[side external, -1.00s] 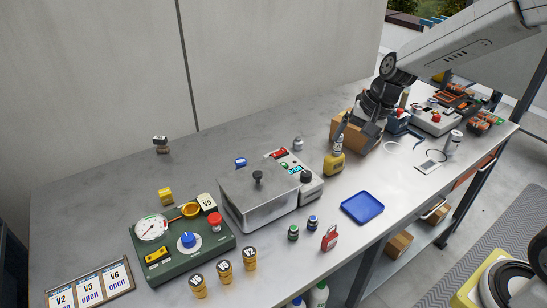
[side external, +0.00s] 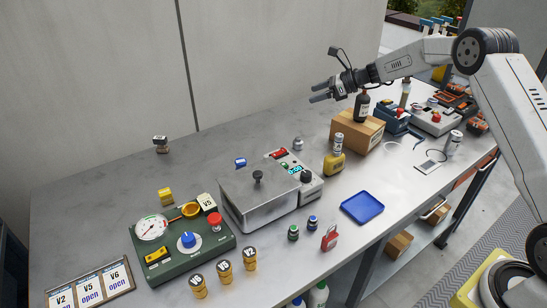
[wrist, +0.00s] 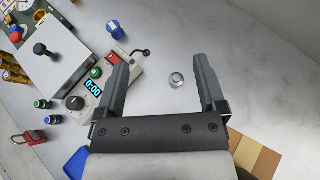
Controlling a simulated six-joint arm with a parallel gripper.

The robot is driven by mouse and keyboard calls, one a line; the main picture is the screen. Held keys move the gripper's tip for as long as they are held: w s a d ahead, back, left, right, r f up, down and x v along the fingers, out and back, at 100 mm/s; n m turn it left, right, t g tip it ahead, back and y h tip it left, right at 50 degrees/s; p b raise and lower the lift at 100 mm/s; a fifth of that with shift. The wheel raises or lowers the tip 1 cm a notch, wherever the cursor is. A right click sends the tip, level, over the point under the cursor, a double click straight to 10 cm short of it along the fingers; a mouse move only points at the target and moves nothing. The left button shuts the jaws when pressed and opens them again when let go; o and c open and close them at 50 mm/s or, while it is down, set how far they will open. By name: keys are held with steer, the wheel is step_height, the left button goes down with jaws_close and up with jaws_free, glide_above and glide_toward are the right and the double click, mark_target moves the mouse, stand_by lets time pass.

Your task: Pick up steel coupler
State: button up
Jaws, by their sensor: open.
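The steel coupler is likely the small silver cylinder (side external: 298,143) standing on the grey bench behind the control box with the digital display. In the wrist view the same silver piece (wrist: 176,79) lies between my two fingers, a little right of the middle, with bare bench around it. My gripper (side external: 320,92) is open and empty, well above the bench and the silver piece. In the wrist view its fingers (wrist: 160,78) are spread wide, and nothing touches them.
The steel lidded bath (side external: 258,200) and its control box (side external: 311,190) stand just in front of the silver piece. The bench behind is clear.

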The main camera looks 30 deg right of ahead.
step_height(320, 180, down, 9)
steer(key=w+d+m+t, duration=0.1)
steer(key=shift+w+d+m, duration=0.25)
steer(key=shift+d+m, duration=0.05)
steer(key=shift+d, duration=0.1)
glide_toward(298, 143)
steer(key=w, duration=0.1)
steer(key=w+a+f, duration=0.1)
steer(key=w, duration=0.2)
steer(key=shift+a+f, duration=0.2)
steer(key=shift+a, duration=0.1)
steer(key=shift+x, duration=0.8)
steer(key=shift+w+a+r, duration=0.1)
steer(key=shift+r, duration=0.05)
steer(key=shift+x, duration=2.8)
